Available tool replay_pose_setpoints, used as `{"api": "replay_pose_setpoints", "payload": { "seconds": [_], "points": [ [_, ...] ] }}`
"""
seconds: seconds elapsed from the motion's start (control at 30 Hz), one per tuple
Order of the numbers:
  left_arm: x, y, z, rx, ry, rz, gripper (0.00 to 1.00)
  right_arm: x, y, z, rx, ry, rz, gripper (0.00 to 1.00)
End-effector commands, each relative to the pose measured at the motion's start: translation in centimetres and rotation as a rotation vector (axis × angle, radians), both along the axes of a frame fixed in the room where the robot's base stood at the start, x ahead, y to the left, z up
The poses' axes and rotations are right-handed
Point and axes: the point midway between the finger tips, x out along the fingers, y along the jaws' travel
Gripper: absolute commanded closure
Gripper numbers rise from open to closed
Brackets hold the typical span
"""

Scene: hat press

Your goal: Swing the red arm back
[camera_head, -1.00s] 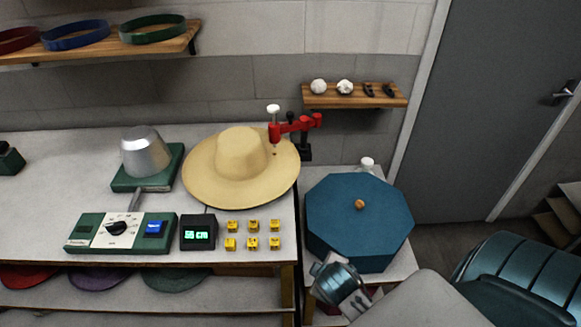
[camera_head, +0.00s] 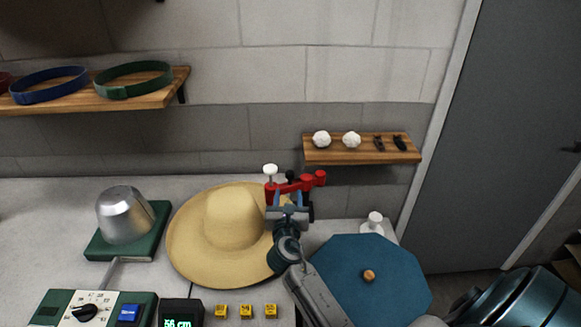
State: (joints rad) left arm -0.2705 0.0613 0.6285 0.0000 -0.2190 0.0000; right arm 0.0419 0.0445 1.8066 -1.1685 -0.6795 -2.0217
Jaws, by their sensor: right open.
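The red arm (camera_head: 305,184) stands at the back right edge of the table, reaching left over the straw hat's brim. A white knob (camera_head: 270,170) tops its left end, and a red knob sits at its right end. The straw hat (camera_head: 220,220) lies on the table, its right brim partly hidden by my arm. My right gripper (camera_head: 288,198) is open, with its fingers pointing up at the red arm. It overlaps the red arm's lower part in the picture; I cannot tell whether it touches. My left gripper is out of view.
A blue octagonal box (camera_head: 345,275) with a wooden knob stands right of the table. A metal hat block (camera_head: 124,215) is left of the hat. A wall shelf (camera_head: 360,152) hangs behind the red arm. Yellow number blocks (camera_head: 246,311) lie in front.

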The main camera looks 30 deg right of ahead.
Motion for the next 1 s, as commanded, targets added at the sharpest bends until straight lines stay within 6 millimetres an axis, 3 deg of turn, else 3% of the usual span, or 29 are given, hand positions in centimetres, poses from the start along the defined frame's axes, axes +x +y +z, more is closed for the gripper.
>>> {"api": "replay_pose_setpoints", "payload": {
  "seconds": [0.3,0.37,0.47,0.7,1.0],
  "points": [
    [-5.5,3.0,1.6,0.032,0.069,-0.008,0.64,4.2,-3.1,0.3,-0.001,0.002,-0.002,0.56],
    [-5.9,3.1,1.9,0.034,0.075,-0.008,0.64,5.1,-3.8,0.2,-0.001,0.002,-0.002,0.56],
    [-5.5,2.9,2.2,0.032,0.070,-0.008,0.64,6.5,-4.7,0.1,0.001,0.002,-0.002,0.56],
    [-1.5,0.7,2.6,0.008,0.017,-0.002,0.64,8.3,-6.0,0.0,0.003,0.000,-0.001,0.56],
    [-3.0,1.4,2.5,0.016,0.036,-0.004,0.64,8.4,-6.1,-0.2,0.004,0.001,-0.001,0.56]
  ]
}}
